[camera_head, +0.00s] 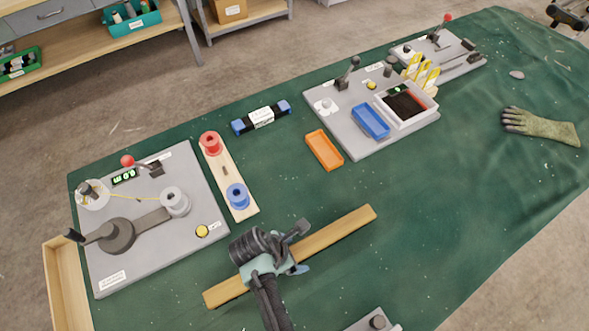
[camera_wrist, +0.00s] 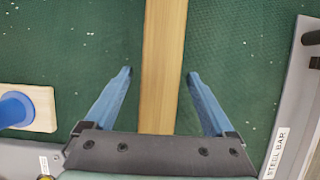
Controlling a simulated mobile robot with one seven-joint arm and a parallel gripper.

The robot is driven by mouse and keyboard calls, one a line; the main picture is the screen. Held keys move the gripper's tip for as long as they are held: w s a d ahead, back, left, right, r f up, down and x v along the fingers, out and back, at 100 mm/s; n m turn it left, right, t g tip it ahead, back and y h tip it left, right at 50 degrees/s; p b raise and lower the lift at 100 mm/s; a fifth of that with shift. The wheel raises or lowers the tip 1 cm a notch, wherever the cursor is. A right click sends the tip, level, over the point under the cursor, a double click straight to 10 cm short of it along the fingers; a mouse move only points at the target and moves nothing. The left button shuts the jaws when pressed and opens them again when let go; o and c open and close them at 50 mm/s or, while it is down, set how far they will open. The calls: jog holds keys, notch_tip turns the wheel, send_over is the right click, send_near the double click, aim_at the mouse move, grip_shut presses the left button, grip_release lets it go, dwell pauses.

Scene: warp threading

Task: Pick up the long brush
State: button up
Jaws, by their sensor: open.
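A long, straight pale wooden piece (camera_head: 340,228) lies diagonally on the green cloth; it is the only long brush-like thing I see, and no bristles show. My gripper (camera_head: 276,266) is over its middle and hides part of it in the head view. In the wrist view the wooden piece (camera_wrist: 164,40) runs lengthwise between the two blue fingers of my open gripper (camera_wrist: 159,73). The fingers stand apart from it, one on each side, with green cloth visible in both gaps. I cannot tell the exact height of the fingertips.
A wooden board (camera_head: 224,170) with red and blue spools and a grey winding panel (camera_head: 120,270) are at left. A grey panel marked "STEEL BAR" (camera_wrist: 296,90) is close at right in the wrist view. An orange tray (camera_head: 324,150) and a glove (camera_head: 540,127) lie farther off.

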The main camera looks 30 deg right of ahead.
aim_at(294, 253)
jog(key=shift+f, duration=0.1)
grip_shut()
dwell(0.4)
notch_tip(294, 253, up, 10)
jog(key=shift+r, duration=0.1)
dwell(0.7)
